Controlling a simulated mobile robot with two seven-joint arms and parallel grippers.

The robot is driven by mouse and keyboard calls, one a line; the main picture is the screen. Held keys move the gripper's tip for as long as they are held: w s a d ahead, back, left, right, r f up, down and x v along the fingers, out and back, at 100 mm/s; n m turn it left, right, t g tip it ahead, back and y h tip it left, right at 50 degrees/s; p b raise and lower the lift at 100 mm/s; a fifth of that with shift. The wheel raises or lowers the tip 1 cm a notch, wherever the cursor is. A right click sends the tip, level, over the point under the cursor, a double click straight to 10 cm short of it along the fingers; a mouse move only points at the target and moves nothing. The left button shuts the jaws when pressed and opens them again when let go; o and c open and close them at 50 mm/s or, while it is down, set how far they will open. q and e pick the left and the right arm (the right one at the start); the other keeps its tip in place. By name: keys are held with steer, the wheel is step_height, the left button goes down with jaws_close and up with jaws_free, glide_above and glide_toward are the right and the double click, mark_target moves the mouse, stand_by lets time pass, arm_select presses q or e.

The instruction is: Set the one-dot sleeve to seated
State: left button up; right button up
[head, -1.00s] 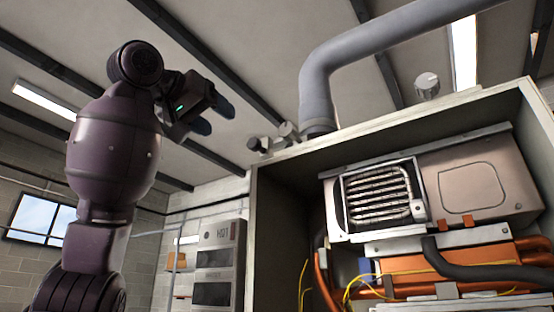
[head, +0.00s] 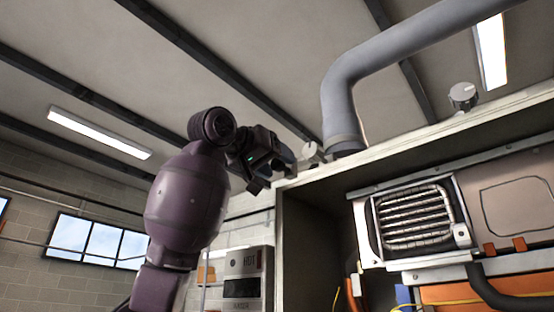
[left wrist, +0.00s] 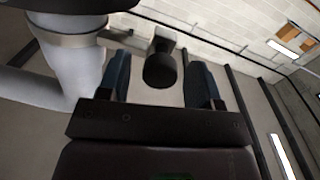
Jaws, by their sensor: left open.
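My left gripper (head: 280,163) is at the top left corner of the heater cabinet, beside a small grey fitting (head: 313,152) on its top. In the left wrist view, the gripper's two blue-black fingers (left wrist: 160,84) are apart. A dark round-ended cylinder (left wrist: 160,68) shows in the gap between them; I cannot tell whether a finger touches it. No dot marks can be made out, so I cannot tell which part is the one-dot sleeve. My right gripper is not in view.
A thick grey pipe (head: 341,100) rises from the cabinet top (head: 420,134) close to the fitting and also shows in the left wrist view (left wrist: 75,65). A grey knob (head: 463,96) stands farther right. The open cabinet holds a coil unit (head: 415,218).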

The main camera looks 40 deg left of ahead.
arm_select(q)
steer(key=shift+w, duration=0.4)
steer(key=shift+s, duration=0.1)
steer(key=shift+c, duration=0.4)
jaws_close()
steer(key=shift+f+b, duration=1.15)
steer(key=shift+f, duration=0.15)
steer(key=shift+d+f+b, duration=0.15)
steer(key=shift+f+b, duration=0.3)
steer(key=shift+f, duration=0.2)
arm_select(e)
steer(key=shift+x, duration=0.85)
